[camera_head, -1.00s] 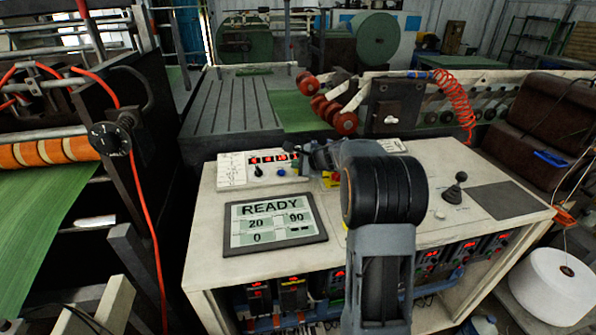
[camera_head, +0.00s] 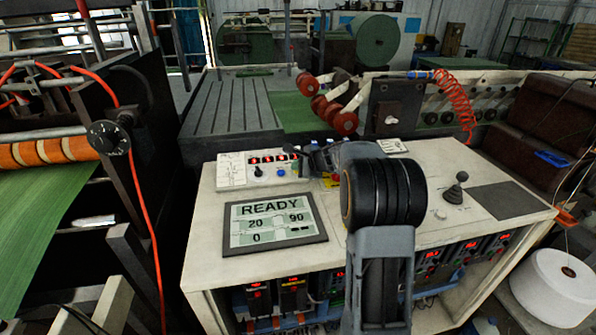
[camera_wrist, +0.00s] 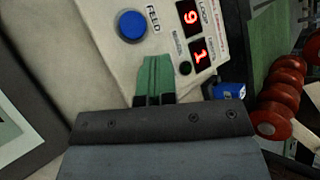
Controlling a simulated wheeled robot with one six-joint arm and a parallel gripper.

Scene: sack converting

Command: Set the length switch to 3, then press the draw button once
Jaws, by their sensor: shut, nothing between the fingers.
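The control panel (camera_head: 231,170) stands at the back left of the console top, with red digits, a black knob (camera_head: 258,171) and a blue button (camera_head: 281,173). In the wrist view the blue button (camera_wrist: 132,26) is labelled FEED, and red digits 9 and 1 glow beside it. I cannot read which control is the length switch or the draw button. My gripper (camera_wrist: 154,62) is shut and empty, its green fingertips over the panel between the blue button and the digits. I cannot tell whether they touch it. In the head view my arm hides part of the console.
A display (camera_head: 274,222) reading READY, 20, 90 and 0 lies on the console (camera_head: 205,240). A black joystick (camera_head: 454,190) stands to the right. A round black dial (camera_head: 108,138) is on the machine at left. A red-and-yellow control (camera_head: 331,180) sits beside my arm.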

